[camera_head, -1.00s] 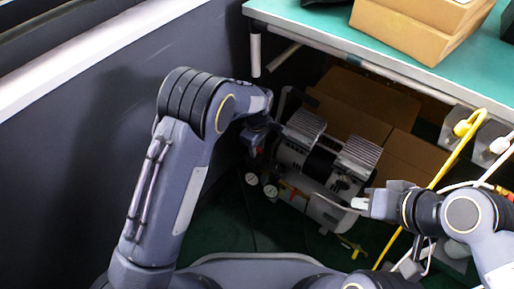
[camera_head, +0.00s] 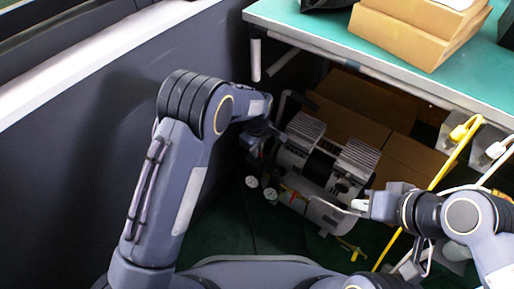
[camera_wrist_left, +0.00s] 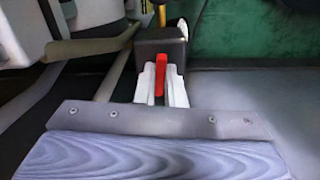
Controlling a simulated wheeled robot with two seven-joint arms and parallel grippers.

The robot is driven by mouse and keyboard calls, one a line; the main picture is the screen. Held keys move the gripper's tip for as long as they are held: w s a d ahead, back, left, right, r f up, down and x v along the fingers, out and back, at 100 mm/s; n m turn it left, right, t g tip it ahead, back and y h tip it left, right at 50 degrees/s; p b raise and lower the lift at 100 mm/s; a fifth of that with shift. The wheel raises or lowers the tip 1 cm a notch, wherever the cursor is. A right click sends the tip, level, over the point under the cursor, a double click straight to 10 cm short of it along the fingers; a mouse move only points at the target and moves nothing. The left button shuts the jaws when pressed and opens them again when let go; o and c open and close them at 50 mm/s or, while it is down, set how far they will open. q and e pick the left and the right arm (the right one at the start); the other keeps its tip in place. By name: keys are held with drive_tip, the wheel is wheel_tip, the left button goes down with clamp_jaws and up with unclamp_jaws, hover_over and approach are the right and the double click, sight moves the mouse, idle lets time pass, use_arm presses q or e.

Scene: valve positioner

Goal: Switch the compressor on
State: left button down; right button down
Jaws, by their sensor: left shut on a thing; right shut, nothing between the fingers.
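The compressor (camera_head: 318,165) stands on the dark green floor under the table, with two ribbed silver heads and two round gauges. In the left wrist view a black switch box (camera_wrist_left: 160,45) carries a red switch (camera_wrist_left: 159,76). My left gripper (camera_wrist_left: 161,88) is at this box, its pale fingers shut on the red switch. In the head view my left gripper (camera_head: 258,140) is at the compressor's left end, and the wrist partly hides the switch box. My right gripper (camera_head: 362,204) is shut and empty, close to the compressor's right end.
The table (camera_head: 380,62) with a green top overhangs the compressor, and a cardboard box (camera_head: 415,32) stands on it. More cardboard (camera_head: 365,105) lies behind the compressor. A yellow cable (camera_head: 440,175) runs down at the right. A dark wall panel (camera_head: 70,150) stands at the left.

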use_arm(q)
drive_tip(key=m+p, duration=0.1)
drive_tip(key=m, duration=0.2)
drive_tip(key=shift+r+m+p, duration=0.1)
drive_tip(key=shift+m+p, duration=0.2)
drive_tip(key=shift+p, duration=0.1)
drive_tip(key=m+p, duration=0.1)
drive_tip(key=m, duration=0.3)
drive_tip(key=shift+m, duration=0.3)
drive_tip(key=m+p, duration=0.1)
drive_tip(key=m, duration=0.3)
drive_tip(key=shift+m+p, duration=0.3)
drive_tip(key=shift+m, duration=1.8)
drive_tip(key=c, duration=1.5)
unclamp_jaws()
